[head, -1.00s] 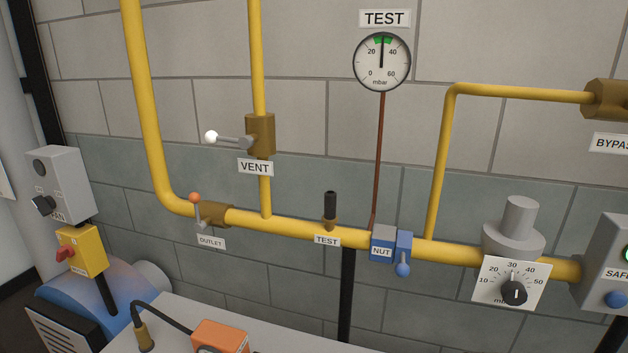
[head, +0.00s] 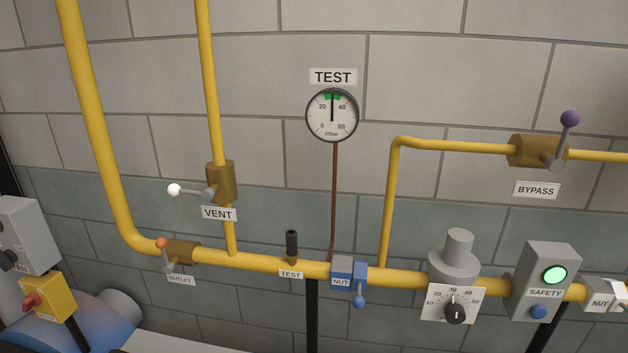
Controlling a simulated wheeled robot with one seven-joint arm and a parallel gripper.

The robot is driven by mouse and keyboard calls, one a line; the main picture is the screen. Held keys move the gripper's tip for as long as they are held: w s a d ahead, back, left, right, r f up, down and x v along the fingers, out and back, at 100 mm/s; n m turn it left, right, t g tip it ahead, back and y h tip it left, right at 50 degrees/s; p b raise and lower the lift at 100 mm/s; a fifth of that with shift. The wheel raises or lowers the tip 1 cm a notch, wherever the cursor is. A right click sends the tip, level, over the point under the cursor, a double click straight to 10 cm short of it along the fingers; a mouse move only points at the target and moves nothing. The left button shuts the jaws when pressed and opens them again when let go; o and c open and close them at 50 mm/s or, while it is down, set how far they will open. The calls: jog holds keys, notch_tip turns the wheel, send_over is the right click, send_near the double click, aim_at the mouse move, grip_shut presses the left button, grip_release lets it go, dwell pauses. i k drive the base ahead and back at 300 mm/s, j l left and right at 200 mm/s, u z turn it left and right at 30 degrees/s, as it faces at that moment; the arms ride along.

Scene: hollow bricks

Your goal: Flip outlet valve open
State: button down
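The outlet valve (head: 184,252) is a brass body on the lower left of the yellow pipe, just past the bend. Its lever has an orange knob (head: 161,243) and stands roughly upright, across the pipe's run. A small OUTLET label (head: 181,280) hangs below it. My gripper is not in the head view.
The vent valve (head: 221,181) with a white-knobbed lever sits above right of the outlet. A test gauge (head: 332,115) has its needle in the green band. The bypass valve (head: 530,150), regulator dial (head: 454,304), and green-lit safety box (head: 545,282) are farther right. A yellow switch box (head: 45,297) is lower left.

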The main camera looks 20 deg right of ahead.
aim_at(161, 243)
jog(key=z, duration=1.25)
jog(key=u, duration=2.1)
